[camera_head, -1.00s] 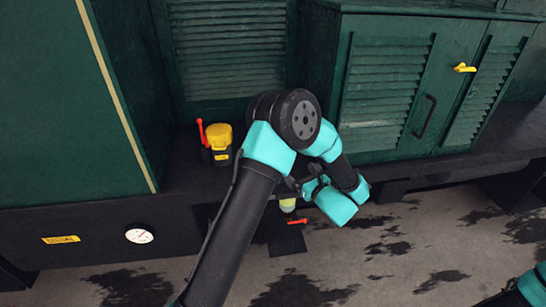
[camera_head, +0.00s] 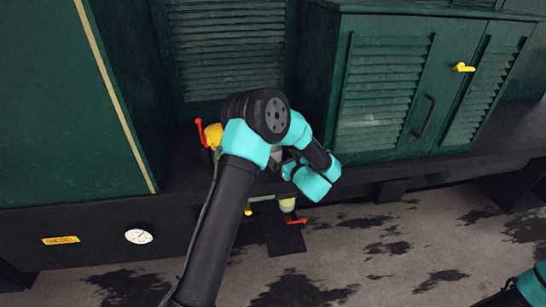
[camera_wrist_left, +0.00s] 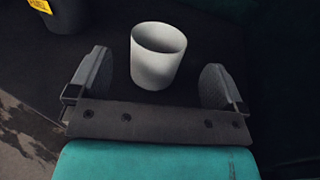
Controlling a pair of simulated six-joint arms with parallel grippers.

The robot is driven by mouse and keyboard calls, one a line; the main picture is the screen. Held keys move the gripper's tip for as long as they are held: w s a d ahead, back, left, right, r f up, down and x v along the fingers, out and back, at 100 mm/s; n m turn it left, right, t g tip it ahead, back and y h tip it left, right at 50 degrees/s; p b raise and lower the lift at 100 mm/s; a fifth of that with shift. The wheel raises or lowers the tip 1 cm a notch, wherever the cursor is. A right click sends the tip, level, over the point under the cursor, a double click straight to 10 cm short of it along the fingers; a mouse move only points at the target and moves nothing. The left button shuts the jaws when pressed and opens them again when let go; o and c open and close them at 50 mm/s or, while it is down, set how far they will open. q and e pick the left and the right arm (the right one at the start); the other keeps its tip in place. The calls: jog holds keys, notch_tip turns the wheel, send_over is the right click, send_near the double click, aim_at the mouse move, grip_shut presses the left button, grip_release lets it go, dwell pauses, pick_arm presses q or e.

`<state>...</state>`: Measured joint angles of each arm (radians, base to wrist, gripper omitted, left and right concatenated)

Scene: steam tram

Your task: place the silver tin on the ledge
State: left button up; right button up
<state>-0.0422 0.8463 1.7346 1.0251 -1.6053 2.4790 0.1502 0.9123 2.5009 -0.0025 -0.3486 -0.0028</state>
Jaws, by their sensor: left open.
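The silver tin (camera_wrist_left: 157,58) is a pale grey, open-topped cup. In the left wrist view it stands upright on a dark surface that looks like the ledge (camera_wrist_left: 225,35). My left gripper (camera_wrist_left: 157,78) is open, with one finger on each side of the tin and visible gaps between. In the head view the dark ledge (camera_head: 178,181) runs along the green tram body, and my left arm reaches over it. The arm hides the gripper's fingers and most of the tin there. My right gripper is out of view; only part of that arm shows at the lower right.
A yellow-and-black device (camera_head: 213,135) with a red lever (camera_head: 200,133) stands on the ledge, partly behind my left arm. A louvred green cabinet (camera_head: 385,95) stands to the right. Pipe fittings with a red handle (camera_head: 297,221) hang below the ledge's front edge.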

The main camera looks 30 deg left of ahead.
aim_at(276, 150)
pick_arm(q)
jog(key=shift+w+a, duration=0.35)
jog(key=shift+a, duration=0.3)
jog(key=shift+x, duration=2.6)
jog(key=shift+s, duration=0.1)
jog(key=shift+c, duration=0.3)
jog(key=c, duration=1)
jog(key=shift+r, duration=0.1)
jog(key=shift+c, duration=0.2)
